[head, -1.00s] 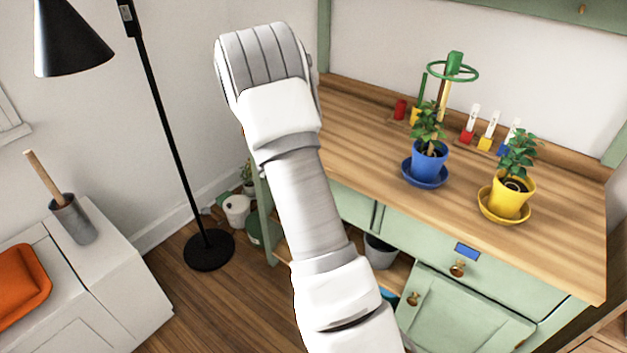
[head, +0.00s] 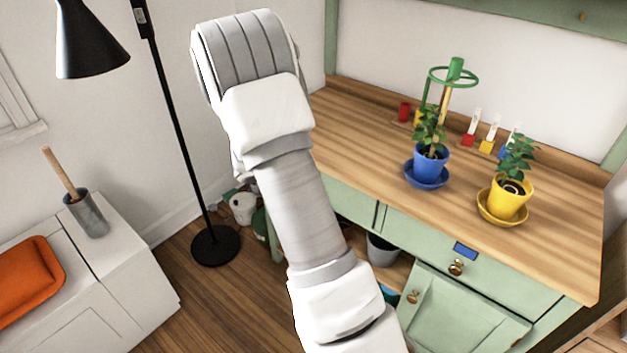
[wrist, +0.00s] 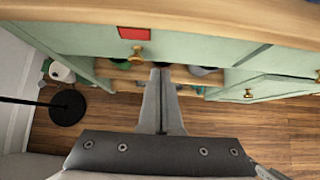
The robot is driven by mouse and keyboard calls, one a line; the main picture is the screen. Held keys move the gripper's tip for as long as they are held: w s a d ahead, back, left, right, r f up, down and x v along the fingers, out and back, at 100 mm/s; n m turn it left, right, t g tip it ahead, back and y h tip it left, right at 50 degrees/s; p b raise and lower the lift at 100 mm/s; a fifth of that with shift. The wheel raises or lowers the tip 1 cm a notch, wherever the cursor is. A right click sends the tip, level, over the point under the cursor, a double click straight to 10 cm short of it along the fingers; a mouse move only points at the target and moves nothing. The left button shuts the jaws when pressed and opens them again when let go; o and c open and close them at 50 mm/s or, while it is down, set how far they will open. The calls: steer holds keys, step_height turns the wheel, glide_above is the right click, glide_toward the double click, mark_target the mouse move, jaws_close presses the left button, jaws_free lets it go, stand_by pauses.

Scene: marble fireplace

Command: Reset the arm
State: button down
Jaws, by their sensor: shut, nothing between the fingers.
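My arm (head: 295,205) is raised in the middle of the head view, in front of the left end of a green cabinet with a wooden top. My gripper is hidden behind the arm in the head view. In the wrist view my gripper (wrist: 161,72) is shut, with its two fingers together and nothing held. It points toward the front of the green cabinet (wrist: 90,40), below the edge of the wooden top.
On the wooden top (head: 370,120) stand a blue pot (head: 430,162) and a yellow pot (head: 510,196) with plants. A black floor lamp (head: 215,245) stands left of my arm. A white cabinet (head: 140,250) holds an orange tray (head: 28,280). Wooden floor lies between.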

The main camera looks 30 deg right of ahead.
steer(key=p+v, duration=0.1)
steer(key=v, duration=0.4)
steer(key=s+a+r+m+y, duration=0.3)
steer(key=s+a+r+m, duration=0.2)
steer(key=s+r+m, duration=0.65)
steer(key=s+a+r+m+t+y, duration=0.3)
steer(key=s+a+r+m+y, duration=0.3)
steer(key=s+a+r+m, duration=0.65)
step_height(320, 180, up, 14)
steer(key=s+n+p, duration=0.1)
steer(key=n+p, duration=0.1)
steer(key=p, duration=1.4)
steer(key=shift+s+a+f, duration=0.15)
steer(key=shift+s+a, duration=0.05)
steer(key=shift+a, duration=0.25)
